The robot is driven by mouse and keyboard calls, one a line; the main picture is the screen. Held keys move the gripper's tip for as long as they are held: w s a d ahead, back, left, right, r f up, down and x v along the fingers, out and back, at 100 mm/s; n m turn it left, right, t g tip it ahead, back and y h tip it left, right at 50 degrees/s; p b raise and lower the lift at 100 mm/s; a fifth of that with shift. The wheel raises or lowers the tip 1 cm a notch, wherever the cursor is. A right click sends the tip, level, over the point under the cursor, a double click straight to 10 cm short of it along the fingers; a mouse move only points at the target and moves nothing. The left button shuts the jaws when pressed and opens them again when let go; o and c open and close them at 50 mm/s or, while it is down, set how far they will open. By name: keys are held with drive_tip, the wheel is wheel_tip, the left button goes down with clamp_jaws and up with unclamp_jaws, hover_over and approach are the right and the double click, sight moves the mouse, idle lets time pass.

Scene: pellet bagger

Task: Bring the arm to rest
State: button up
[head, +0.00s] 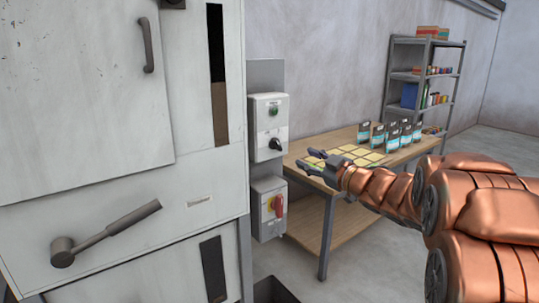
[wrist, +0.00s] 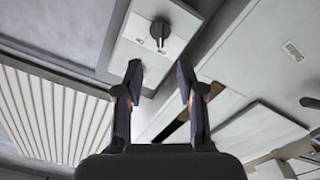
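My gripper (head: 308,160) is at the end of my copper-coloured arm, which reaches in from the right in the head view. It points left toward the switch boxes on the machine's side and appears in front of the wooden table. In the wrist view my gripper (wrist: 158,72) has its two dark fingers apart, with nothing between them. Beyond the fingertips is a pale panel with a black knob (wrist: 158,30). The gripper touches nothing that I can see.
The grey machine cabinet (head: 120,190) with a lever (head: 105,233) fills the left. Beside it are an upper switch box (head: 268,127) and a lower box with a red switch (head: 277,206). A wooden table (head: 300,150) holds several bags (head: 364,134). A shelf (head: 425,75) stands behind.

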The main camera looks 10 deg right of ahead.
drive_tip(key=s+d+f+m+g+h, duration=0.2)
drive_tip(key=s+d+f+m+h, duration=0.15)
drive_tip(key=d+m+h, duration=0.4)
drive_tip(key=s+a+f+m+g+h, duration=0.1)
drive_tip(key=s+f+m+g+h, duration=0.25)
drive_tip(key=s+f+g, duration=0.6)
drive_tip(key=s+a+f+g+y, duration=0.1)
drive_tip(key=s+a, duration=0.3)
drive_tip(key=s, duration=0.7)
drive_tip(key=s+a+f+g+y, duration=0.1)
drive_tip(key=s+a+f+g, duration=0.2)
drive_tip(key=s, duration=0.8)
drive_tip(key=s+a+f+g+y+p, duration=0.1)
drive_tip(key=s+a+f+g, duration=0.1)
drive_tip(key=s+a, duration=0.5)
drive_tip(key=s+f, duration=0.1)
drive_tip(key=s, duration=0.3)
drive_tip(key=shift+a+f+g+y, duration=0.25)
drive_tip(key=shift+f+g+y, duration=0.05)
drive_tip(key=shift+f+g, duration=0.1)
